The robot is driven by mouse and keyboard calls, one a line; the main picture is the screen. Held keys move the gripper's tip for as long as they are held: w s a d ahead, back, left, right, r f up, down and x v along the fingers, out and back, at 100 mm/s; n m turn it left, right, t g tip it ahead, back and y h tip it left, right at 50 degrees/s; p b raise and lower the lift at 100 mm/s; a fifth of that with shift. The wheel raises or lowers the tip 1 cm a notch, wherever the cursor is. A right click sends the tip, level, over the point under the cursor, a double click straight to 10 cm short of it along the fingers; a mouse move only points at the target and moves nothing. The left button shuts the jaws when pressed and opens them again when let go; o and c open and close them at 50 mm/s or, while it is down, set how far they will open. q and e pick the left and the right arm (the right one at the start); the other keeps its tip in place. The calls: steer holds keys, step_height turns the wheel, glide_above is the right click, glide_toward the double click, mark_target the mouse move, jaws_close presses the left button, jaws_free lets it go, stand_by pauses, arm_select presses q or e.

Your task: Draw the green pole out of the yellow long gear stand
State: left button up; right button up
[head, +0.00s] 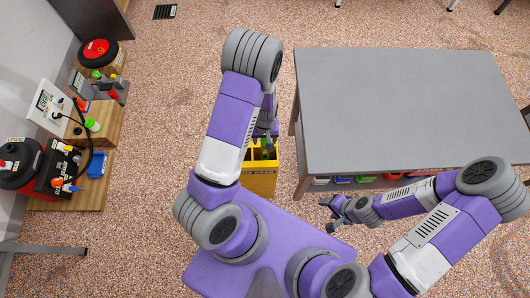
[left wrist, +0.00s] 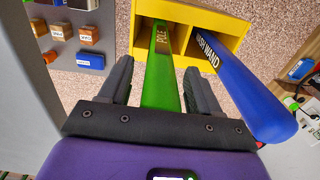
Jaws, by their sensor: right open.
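The yellow long gear stand (head: 262,184) stands on the floor left of the grey table, partly hidden by my left arm. In the left wrist view its yellow rim (left wrist: 215,16) and compartments show. The green pole (left wrist: 161,72), lettered POLE, is in one compartment, its near end running between my left fingers. My left gripper (left wrist: 159,66) is open, with a finger on each side of the pole and visible gaps. A blue wash wand (left wrist: 237,87) is in the neighbouring compartment, outside the right finger. My right gripper (head: 328,215) is open and empty, below the table's front edge.
The grey table (head: 400,105) fills the right, with coloured bins (head: 367,179) beneath its front edge. Wooden stands (head: 95,123) with tools and a red-black machine (head: 50,170) line the left wall. Speckled floor lies open between them.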

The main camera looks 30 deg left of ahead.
arm_select(q)
steer(key=c, duration=0.9)
steer(key=shift+r+p, duration=2.15)
steer(key=shift+r, duration=0.35)
steer(key=shift+c, duration=0.2)
steer(key=shift+r, duration=0.1)
steer(key=shift+r+p, duration=2.15)
steer(key=shift+r, duration=0.25)
steer(key=shift+r+p, duration=2.2)
steer(key=shift+r, duration=0.3)
